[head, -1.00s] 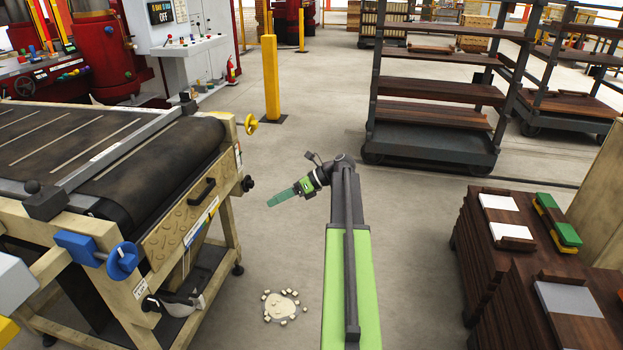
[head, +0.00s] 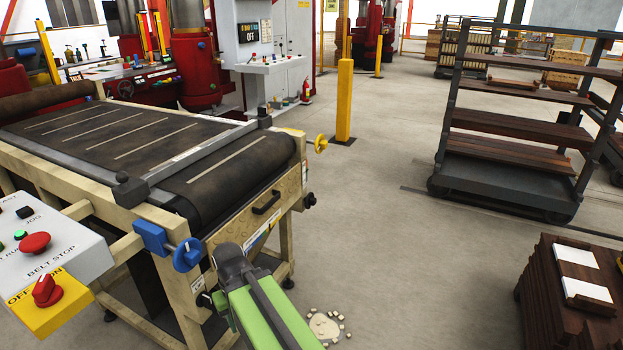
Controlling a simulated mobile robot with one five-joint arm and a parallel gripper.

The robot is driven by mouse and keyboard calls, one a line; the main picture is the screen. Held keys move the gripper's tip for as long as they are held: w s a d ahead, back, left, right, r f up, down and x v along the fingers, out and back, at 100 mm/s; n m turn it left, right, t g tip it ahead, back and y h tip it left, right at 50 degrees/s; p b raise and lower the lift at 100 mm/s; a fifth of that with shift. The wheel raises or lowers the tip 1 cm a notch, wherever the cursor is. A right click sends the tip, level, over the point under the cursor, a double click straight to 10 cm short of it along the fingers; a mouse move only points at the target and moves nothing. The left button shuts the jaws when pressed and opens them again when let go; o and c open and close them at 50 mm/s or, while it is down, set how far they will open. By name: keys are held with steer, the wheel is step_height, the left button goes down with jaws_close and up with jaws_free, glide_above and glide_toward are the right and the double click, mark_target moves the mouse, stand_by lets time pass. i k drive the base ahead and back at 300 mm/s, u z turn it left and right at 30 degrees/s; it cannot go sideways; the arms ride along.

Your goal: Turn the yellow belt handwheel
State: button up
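The yellow handwheel (head: 320,144) sticks out from the far right corner of the belt conveyor (head: 285,210), in the upper middle of the head view. A blue handwheel (head: 187,254) sits on the near corner of the same conveyor. My green arm reaches in from the bottom, its dark joint beside the conveyor's near end. My gripper is hidden behind the arm or out of the frame, so its fingers do not show. The arm is well short of the yellow handwheel and apart from it.
A control box (head: 70,240) with red knobs stands at the left. A yellow post (head: 344,100) rises behind the yellow handwheel. Shelf racks (head: 505,175) and stacked boards (head: 570,305) are at the right. The floor between is open, with pale crumbs (head: 325,326) near the arm.

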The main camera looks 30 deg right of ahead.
mark_target(321, 145)
steer(key=u, duration=0.1)
steer(key=k, duration=0.95)
steer(key=z, duration=1.2)
steer(key=i, duration=1.8)
steer(key=u, duration=1.1)
